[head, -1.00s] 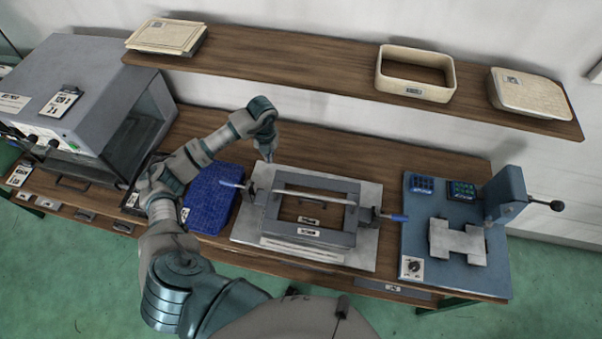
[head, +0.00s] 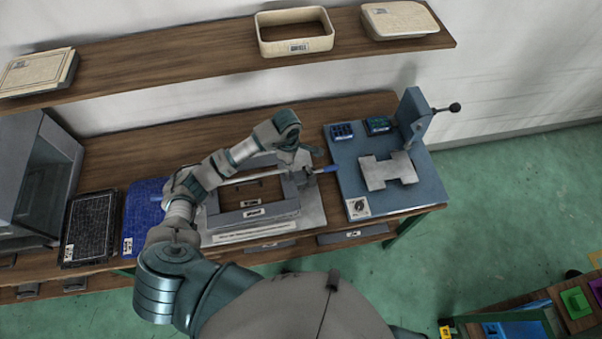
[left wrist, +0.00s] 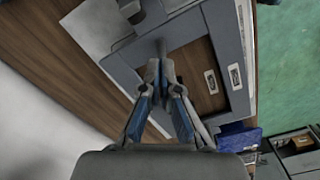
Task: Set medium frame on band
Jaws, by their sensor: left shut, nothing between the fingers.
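A grey rectangular frame (head: 278,213) lies on a pale plate (head: 313,208) on the bench, with labels on its inner and front faces. A rod with blue-handled ends crosses above it. A cream, hollow frame (head: 296,47) stands on the wall shelf. I cannot tell which part is the band. My left gripper (head: 300,163) is over the back right part of the grey frame, partly hidden by its wrist. In the left wrist view, the fingers (left wrist: 162,66) are shut and empty, in front of the grey frame (left wrist: 225,40). My right gripper is not in view.
A blue press fixture (head: 437,190) with an upright lever stands to the right on the bench. A blue mat (head: 140,212) and a dark tray (head: 88,228) lie left. The shelf (head: 180,70) also holds cream panels (head: 36,72) and a cream lid (head: 398,20).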

